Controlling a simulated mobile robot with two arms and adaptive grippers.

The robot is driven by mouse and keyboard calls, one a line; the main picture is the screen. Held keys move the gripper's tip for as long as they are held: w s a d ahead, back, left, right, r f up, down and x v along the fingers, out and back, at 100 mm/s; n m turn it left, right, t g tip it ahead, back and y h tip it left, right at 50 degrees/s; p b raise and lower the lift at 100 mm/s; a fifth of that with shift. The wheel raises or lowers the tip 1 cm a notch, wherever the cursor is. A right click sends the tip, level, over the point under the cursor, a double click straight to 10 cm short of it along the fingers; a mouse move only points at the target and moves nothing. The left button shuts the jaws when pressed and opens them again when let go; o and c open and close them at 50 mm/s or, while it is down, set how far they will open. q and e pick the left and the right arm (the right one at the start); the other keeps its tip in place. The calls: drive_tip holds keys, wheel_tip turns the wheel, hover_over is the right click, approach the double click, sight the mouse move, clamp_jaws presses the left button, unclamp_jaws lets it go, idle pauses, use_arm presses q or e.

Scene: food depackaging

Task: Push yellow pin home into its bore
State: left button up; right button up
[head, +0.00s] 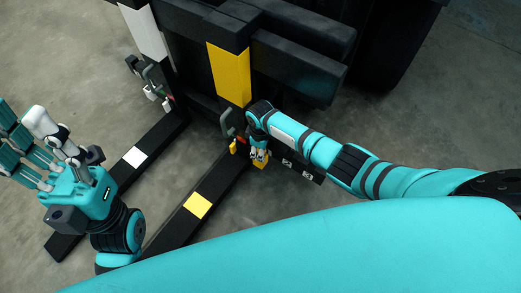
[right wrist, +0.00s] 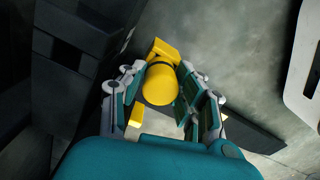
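The yellow pin (right wrist: 160,85) shows in the right wrist view as a thick cylinder with its round end toward the camera and a dark ring behind it. In the head view a yellow part (head: 261,161) shows beneath my right gripper (head: 258,151), low beside the yellow-marked upright. In the wrist view the fingers of my right gripper (right wrist: 160,72) flank the pin closely on both sides and appear to touch it. The bore is hidden, so the pin's depth cannot be told. My left gripper (head: 42,145) is open and empty at the left.
A black frame has a yellow-banded upright (head: 230,75) and a white-banded upright (head: 142,30). Low beams with a yellow patch (head: 198,205) and a white patch (head: 135,157) reach forward. A grey hooked handle (head: 229,124) stands close left of my right gripper. Concrete floor is free at the left.

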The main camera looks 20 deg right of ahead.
drive_tip(key=o, duration=0.5)
drive_tip(key=shift+o, duration=0.2)
drive_tip(key=shift+r, duration=0.1)
wheel_tip(320, 180, up, 12)
idle(0.5)
